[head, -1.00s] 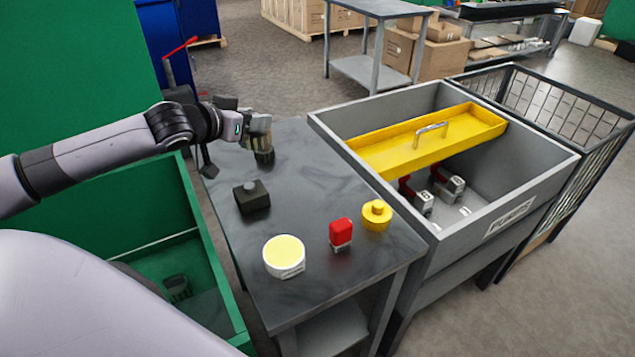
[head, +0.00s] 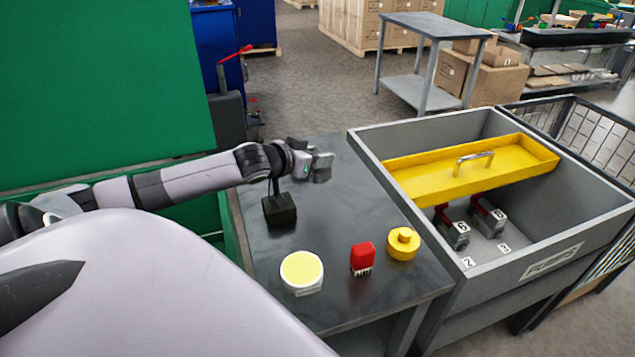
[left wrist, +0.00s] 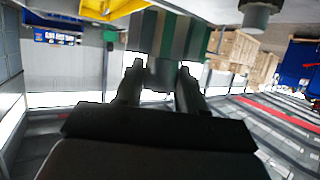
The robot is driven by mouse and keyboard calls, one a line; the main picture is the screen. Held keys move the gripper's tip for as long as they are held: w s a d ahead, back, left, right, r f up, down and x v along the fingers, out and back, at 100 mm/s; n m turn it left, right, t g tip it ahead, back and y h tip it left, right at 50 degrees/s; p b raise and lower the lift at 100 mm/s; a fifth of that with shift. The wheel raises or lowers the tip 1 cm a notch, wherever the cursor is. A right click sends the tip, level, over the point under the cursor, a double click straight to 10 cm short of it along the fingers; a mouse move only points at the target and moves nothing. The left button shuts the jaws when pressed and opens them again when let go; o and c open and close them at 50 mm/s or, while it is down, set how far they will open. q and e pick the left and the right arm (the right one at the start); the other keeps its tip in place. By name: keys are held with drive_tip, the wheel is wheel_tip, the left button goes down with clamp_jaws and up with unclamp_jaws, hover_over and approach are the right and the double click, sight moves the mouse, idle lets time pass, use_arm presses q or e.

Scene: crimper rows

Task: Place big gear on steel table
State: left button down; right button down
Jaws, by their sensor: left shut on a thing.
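My left gripper (head: 312,166) is shut on a ribbed greyish thing, which I take to be the big gear (head: 323,168). It is held above the far part of the dark steel table (head: 335,225). In the left wrist view the gear shows as a banded grey-green shape (left wrist: 170,38) between and beyond the fingertips of the left gripper (left wrist: 160,80). Its full outline is hard to make out. My right gripper is not in view.
On the table stand a dark block (head: 280,210), a yellow-topped white disc (head: 302,270), a red block (head: 362,258) and a yellow knobbed cylinder (head: 403,245). A grey bin (head: 550,225) with a yellow tray (head: 420,182) adjoins its right side. The tabletop's middle is clear.

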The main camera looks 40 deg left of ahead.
use_arm(q)
wheel_tip(320, 180, down, 8)
drive_tip(key=shift+f+b, duration=0.25)
drive_tip(key=shift+b, duration=0.1)
drive_tip(key=shift+f, duration=0.1)
drive_tip(key=shift+f, duration=0.15)
drive_tip(key=c, duration=0.7)
unclamp_jaws()
drive_tip(key=shift+o, duration=0.2)
drive_tip(key=p+v, duration=0.1)
drive_tip(key=v, duration=1.1)
drive_tip(key=shift+p, duration=0.4)
